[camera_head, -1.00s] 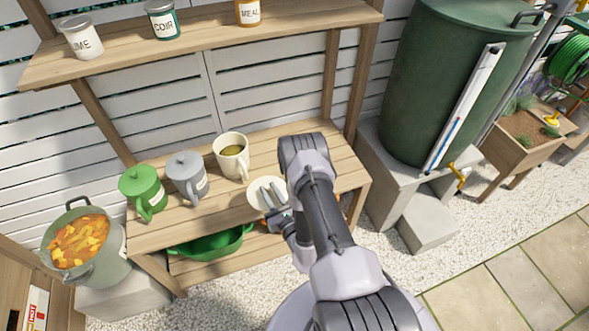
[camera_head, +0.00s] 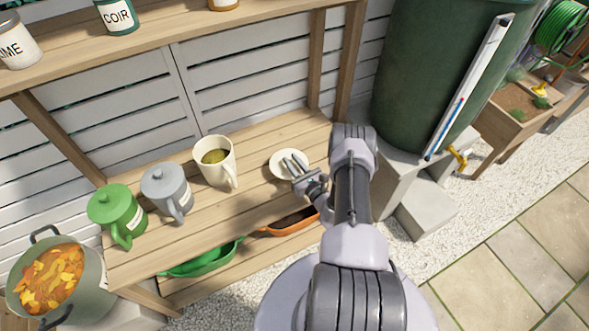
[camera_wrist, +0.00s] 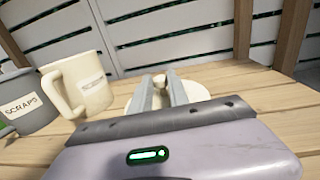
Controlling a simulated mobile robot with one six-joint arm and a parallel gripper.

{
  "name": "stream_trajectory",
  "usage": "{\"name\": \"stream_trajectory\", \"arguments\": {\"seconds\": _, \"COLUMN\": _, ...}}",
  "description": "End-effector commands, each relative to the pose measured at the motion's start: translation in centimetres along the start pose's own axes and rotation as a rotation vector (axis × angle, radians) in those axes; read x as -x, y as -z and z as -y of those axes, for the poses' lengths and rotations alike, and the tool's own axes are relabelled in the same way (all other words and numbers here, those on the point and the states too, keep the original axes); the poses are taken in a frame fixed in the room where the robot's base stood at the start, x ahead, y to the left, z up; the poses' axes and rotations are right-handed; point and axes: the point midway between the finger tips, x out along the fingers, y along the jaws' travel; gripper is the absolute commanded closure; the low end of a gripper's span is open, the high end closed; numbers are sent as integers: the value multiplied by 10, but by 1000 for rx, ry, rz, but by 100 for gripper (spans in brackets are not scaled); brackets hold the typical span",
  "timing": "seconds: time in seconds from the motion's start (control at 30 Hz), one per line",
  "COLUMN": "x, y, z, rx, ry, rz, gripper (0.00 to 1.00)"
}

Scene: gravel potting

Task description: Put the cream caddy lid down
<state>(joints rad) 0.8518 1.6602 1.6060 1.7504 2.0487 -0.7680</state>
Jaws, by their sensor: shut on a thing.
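The cream caddy lid (camera_head: 281,160) is a round pale disc at the right part of the potting bench, near its back. My gripper (camera_head: 295,164) is shut on the lid's knob. In the wrist view the lid (camera_wrist: 203,91) shows beyond and either side of my fingers (camera_wrist: 163,84). It looks low over the boards; I cannot tell whether it touches them. The open cream caddy (camera_head: 217,172) stands upright to the left, with greenish contents inside, and it also shows in the wrist view (camera_wrist: 85,85).
The bench (camera_head: 245,205) has bare boards in front of the lid. A grey lidded caddy (camera_head: 166,190) and a green lidded caddy (camera_head: 115,212) stand farther left. A lower shelf holds a green tray (camera_head: 203,261) and an orange tray (camera_head: 290,222). A rear post (camera_head: 318,65) rises behind.

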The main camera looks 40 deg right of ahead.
Motion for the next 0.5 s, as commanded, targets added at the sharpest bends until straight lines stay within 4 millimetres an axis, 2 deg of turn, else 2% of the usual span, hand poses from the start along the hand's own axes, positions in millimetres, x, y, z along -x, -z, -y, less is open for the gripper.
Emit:
{"name": "stream_trajectory", "arguments": {"seconds": 0.13, "x": -8, "y": 2, "z": 18, "rx": 3, "ry": 1, "rz": 2, "gripper": 100}}
{"name": "stream_trajectory", "arguments": {"seconds": 0.2, "x": -6, "y": 25, "z": 15, "rx": -1, "ry": -1, "rz": -2, "gripper": 100}}
{"name": "stream_trajectory", "arguments": {"seconds": 0.3, "x": -6, "y": 39, "z": 15, "rx": 0, "ry": -1, "rz": -1, "gripper": 100}}
{"name": "stream_trajectory", "arguments": {"seconds": 0.5, "x": -6, "y": 35, "z": 14, "rx": 0, "ry": -1, "rz": 0, "gripper": 100}}
